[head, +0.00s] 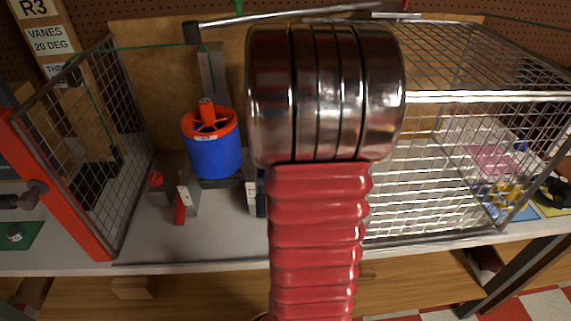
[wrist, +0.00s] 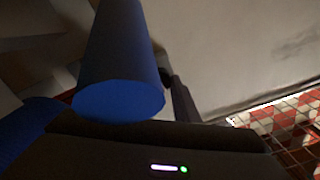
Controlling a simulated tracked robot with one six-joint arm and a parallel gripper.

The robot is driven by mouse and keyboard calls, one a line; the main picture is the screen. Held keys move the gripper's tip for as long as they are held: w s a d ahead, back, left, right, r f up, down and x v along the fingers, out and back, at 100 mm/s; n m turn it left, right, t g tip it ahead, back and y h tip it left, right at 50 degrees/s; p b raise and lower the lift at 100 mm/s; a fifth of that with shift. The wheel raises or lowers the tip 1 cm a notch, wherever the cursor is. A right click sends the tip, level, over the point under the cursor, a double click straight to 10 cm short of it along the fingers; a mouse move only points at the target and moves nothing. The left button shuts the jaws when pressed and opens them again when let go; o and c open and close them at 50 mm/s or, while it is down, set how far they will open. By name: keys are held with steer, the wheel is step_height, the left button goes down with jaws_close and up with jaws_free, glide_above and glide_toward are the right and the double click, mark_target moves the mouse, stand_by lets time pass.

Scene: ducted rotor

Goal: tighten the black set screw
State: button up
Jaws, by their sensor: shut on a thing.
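The ducted rotor (head: 214,152), a blue drum with an orange rim and hub, stands on the bench left of my arm in the head view. The black set screw cannot be made out in either view. My gripper (wrist: 173,82) is hidden behind my arm in the head view. In the wrist view it is dark, partly hidden, and shut on a blue cylindrical handle (wrist: 118,70). The handle's round end faces the camera, and its far end is out of the picture. Another blue surface (wrist: 28,118) shows at the left; I cannot tell what it is.
Wire mesh guards stand left (head: 130,140) and right (head: 455,150) of the rotor. An orange-red post (head: 62,190) edges the left guard. A metal bar (head: 290,14) crosses above. Small red and white pieces (head: 184,203) lie before the rotor. Bare bench (head: 190,248) shows in front.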

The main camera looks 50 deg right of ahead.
steer(key=shift+c, duration=1.3)
steer(key=shift+m, duration=1.6)
steer(key=o, duration=1.1)
steer(key=shift+c, duration=0.2)
steer(key=shift+r, duration=3.7)
